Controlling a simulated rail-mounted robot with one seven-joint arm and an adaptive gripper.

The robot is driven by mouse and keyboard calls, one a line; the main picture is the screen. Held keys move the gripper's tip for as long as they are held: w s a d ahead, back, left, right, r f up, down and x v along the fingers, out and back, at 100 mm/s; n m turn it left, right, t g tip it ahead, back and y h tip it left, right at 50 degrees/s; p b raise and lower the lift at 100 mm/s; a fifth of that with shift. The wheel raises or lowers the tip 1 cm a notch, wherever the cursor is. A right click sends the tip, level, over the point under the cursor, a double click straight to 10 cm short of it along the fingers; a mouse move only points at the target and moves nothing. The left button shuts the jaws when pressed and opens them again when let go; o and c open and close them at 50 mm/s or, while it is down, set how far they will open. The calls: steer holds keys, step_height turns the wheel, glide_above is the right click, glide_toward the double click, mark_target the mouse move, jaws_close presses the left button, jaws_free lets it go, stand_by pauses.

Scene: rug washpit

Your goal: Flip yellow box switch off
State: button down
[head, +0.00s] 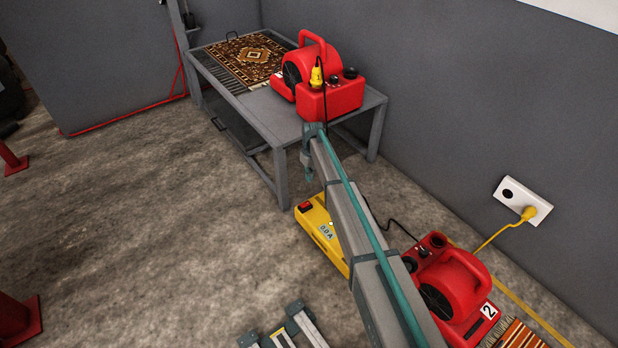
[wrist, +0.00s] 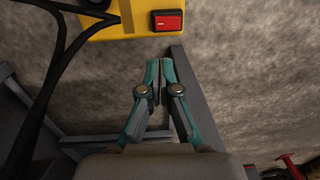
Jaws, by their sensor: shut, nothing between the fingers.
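The yellow box (head: 315,232) lies on the floor in the head view, partly hidden behind my arm. Its face carries a small display reading about 0.0 A, and a red rocker switch (head: 305,206) sits at its far end. In the wrist view the yellow box (wrist: 110,24) is at the top, with the red switch (wrist: 167,21) in a black frame bearing a pale mark. My gripper (wrist: 159,62) is shut and empty. Its tips appear just below the switch in that view, apart from it. In the head view my gripper (head: 308,176) hangs above the switch end.
A grey table (head: 262,104) holds a patterned rug (head: 245,58) and a red blower (head: 325,82). Another red blower (head: 455,285), marked 2, stands right of the box. A yellow plug sits in a wall socket (head: 522,200). Floor to the left is open.

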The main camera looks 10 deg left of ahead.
mark_target(303, 205)
steer(key=shift+f+b, duration=0.15)
steer(key=shift+b, duration=0.35)
steer(key=s+a+b, duration=0.1)
steer(key=b, duration=0.4)
steer(key=shift+s+r+g, duration=0.1)
steer(key=shift+r+g, duration=0.2)
steer(key=shift+r, duration=0.05)
steer(key=shift+f, duration=0.2)
steer(key=f+b, duration=0.2)
steer(key=f, duration=0.2)
steer(key=s+f+b, duration=0.1)
steer(key=f+b, duration=0.1)
steer(key=f, duration=0.3)
steer(key=a+f+b, duration=0.1)
steer(key=f+b, duration=0.1)
steer(key=f, duration=0.2)
steer(key=shift+s+a+f+b, duration=0.1)
steer(key=shift+s+f+b, duration=0.1)
steer(key=shift+f+b, duration=0.1)
